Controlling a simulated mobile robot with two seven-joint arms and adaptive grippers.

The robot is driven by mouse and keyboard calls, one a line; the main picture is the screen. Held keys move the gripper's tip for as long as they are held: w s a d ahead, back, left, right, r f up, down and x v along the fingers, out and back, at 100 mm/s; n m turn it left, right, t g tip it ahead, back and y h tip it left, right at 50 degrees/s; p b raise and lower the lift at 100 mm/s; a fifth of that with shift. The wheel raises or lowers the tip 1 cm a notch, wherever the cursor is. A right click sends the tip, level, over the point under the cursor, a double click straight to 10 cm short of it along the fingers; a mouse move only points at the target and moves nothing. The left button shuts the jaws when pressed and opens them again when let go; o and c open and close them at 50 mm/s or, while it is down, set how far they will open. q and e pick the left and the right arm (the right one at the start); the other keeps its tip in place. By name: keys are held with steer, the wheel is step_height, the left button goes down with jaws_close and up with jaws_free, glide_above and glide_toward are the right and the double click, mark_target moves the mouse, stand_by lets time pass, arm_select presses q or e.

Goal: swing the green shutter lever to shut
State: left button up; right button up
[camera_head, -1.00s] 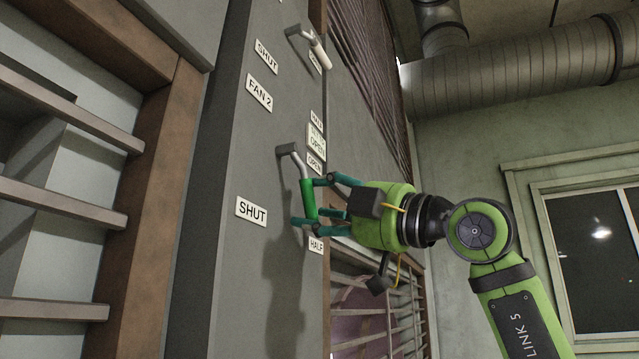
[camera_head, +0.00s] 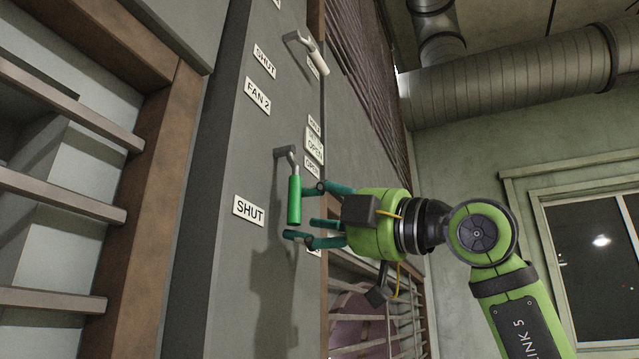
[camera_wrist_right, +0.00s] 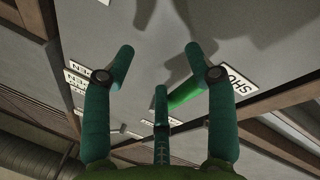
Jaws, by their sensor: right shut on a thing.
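The green shutter lever (camera_head: 294,198) hangs from its grey pivot on the tall grey panel, its grip pointing nearly straight down. Its SHUT plate (camera_head: 248,211) is to the left of the grip, and an OPEN plate (camera_head: 312,165) is to the right of the pivot. My right gripper (camera_head: 305,213) is at the lever from the right, shut on its green grip, with teal fingers above and below. In the right wrist view, the green grip (camera_wrist_right: 184,99) shows partly behind a finger of the gripper (camera_wrist_right: 160,78). My left gripper is not in view.
A white-handled lever (camera_head: 311,53) is mounted higher on the same panel. A FAN 2 plate (camera_head: 257,96) is between the two levers. A slatted louvre (camera_head: 365,80) and a barred fan opening (camera_head: 365,310) lie right of the panel. Wooden framing (camera_head: 155,200) stands left.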

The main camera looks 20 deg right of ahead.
arm_select(q)
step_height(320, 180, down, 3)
steer(key=b, duration=0.2)
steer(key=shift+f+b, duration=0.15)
steer(key=shift+b, duration=0.15)
arm_select(e)
steer(key=s+d, duration=0.2)
steer(key=s, duration=0.5)
steer(key=shift+d+f, duration=0.15)
steer(key=shift+f, duration=0.1)
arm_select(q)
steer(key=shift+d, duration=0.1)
